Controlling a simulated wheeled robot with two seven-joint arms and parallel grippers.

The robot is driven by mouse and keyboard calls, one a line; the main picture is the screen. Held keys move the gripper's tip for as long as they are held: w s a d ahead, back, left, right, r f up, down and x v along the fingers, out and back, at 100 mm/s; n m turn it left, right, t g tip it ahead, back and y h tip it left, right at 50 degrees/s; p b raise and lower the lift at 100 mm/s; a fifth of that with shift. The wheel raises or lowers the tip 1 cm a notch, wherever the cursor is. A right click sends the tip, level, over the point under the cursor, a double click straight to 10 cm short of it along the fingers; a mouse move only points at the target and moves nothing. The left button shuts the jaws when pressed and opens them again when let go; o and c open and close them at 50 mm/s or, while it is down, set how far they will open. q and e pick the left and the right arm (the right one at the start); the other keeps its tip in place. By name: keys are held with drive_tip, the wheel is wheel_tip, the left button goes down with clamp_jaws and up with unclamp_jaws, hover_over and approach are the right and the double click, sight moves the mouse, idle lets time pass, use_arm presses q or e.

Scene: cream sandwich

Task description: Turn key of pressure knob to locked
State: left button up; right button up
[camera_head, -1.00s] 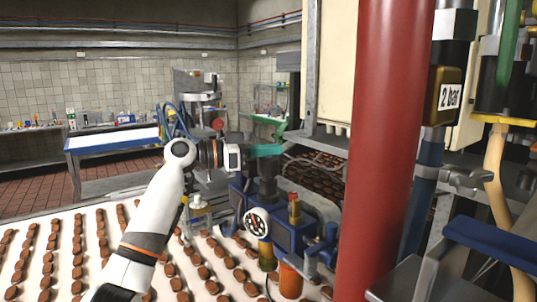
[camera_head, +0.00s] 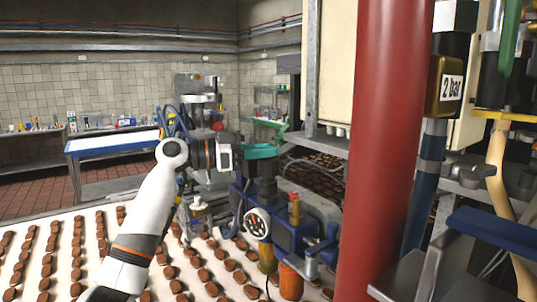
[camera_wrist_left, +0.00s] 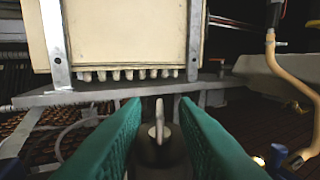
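The pressure knob (camera_head: 267,187) is a dark upright cylinder on top of the blue regulator body with a round white gauge (camera_head: 257,223). In the left wrist view, a thin pale upright key (camera_wrist_left: 159,113) stands on the dark round knob top (camera_wrist_left: 160,154). My left gripper (camera_head: 268,151), with teal fingers, is at the top of the knob. In the left wrist view the gripper (camera_wrist_left: 158,106) is open, with one finger on each side of the key and a visible gap on both sides. My right gripper is not in view.
A thick red pipe (camera_head: 384,150) stands just right of the regulator. A cream cabinet (camera_head: 333,65) is behind it. Rows of chocolate biscuits lie on a white conveyor (camera_head: 60,235) below my left arm. A blue-edged table (camera_head: 112,143) stands farther back.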

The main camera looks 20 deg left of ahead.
use_arm(q)
drive_tip(key=b+v, duration=0.4)
drive_tip(key=v, duration=0.6)
drive_tip(key=shift+a, duration=0.25)
drive_tip(key=shift+s, duration=0.1)
drive_tip(key=shift+f, duration=0.15)
